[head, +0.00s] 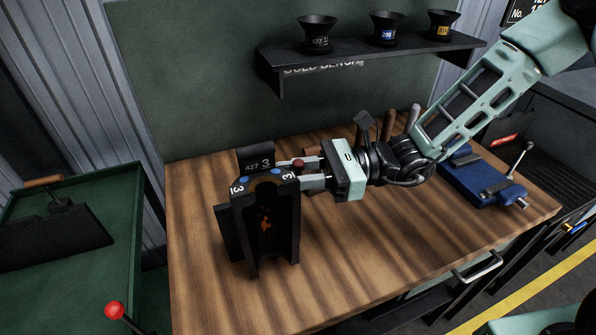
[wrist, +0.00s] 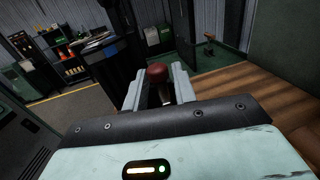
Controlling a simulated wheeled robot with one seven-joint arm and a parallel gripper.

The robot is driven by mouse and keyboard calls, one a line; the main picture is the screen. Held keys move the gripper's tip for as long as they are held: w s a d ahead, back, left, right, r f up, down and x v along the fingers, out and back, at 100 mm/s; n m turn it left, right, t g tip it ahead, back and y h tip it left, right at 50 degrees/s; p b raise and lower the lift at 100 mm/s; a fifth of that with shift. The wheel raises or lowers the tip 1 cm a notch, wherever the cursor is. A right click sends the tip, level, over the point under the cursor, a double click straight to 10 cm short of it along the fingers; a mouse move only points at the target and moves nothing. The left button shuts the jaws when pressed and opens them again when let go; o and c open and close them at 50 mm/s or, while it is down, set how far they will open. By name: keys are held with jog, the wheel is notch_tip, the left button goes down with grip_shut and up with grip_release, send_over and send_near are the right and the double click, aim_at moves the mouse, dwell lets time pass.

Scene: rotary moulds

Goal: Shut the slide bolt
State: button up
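A black mould (head: 265,230) stands upright on the wooden bench, with white "3" marks and blue dots on its top. An orange mark shows low on its front. A dark red knob (head: 298,164), which looks like the slide bolt's handle, sits at the mould's right rear. My gripper (head: 312,173) reaches in from the right at the mould's top. In the wrist view the red knob (wrist: 157,73) stands between my two fingers (wrist: 158,88), which are apart with a small gap on each side. The bolt's rod and catch are mostly hidden.
A black block marked "427 3" (head: 255,157) is behind the mould. A blue vise (head: 483,180) sits on the bench's right. A shelf (head: 370,53) with several black funnels hangs behind. A green cart (head: 80,235) stands left. The bench's front (head: 350,260) is clear.

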jog(key=shift+w+d, duration=0.1)
jog(key=w+d+b, duration=0.1)
jog(key=d+b, duration=0.1)
jog(key=d, duration=1.5)
jog(key=shift+w+d+b, duration=0.15)
jog(key=shift+w+b, duration=0.05)
jog(key=shift+b, duration=0.15)
jog(key=s+a+n+h, duration=0.3)
jog(key=s+n+h, duration=0.5)
jog(key=n, duration=0.4)
jog(key=s+a+n+t+h, duration=0.1)
jog(key=s+a+n+h, duration=0.2)
jog(key=s+n+h, duration=0.6)
jog(key=s+f+n, duration=0.1)
jog(key=n, duration=0.2)
jog(key=shift+s+a+n+t, duration=0.25)
jog(key=shift+n+t, duration=0.05)
jog(key=shift+n, duration=0.1)
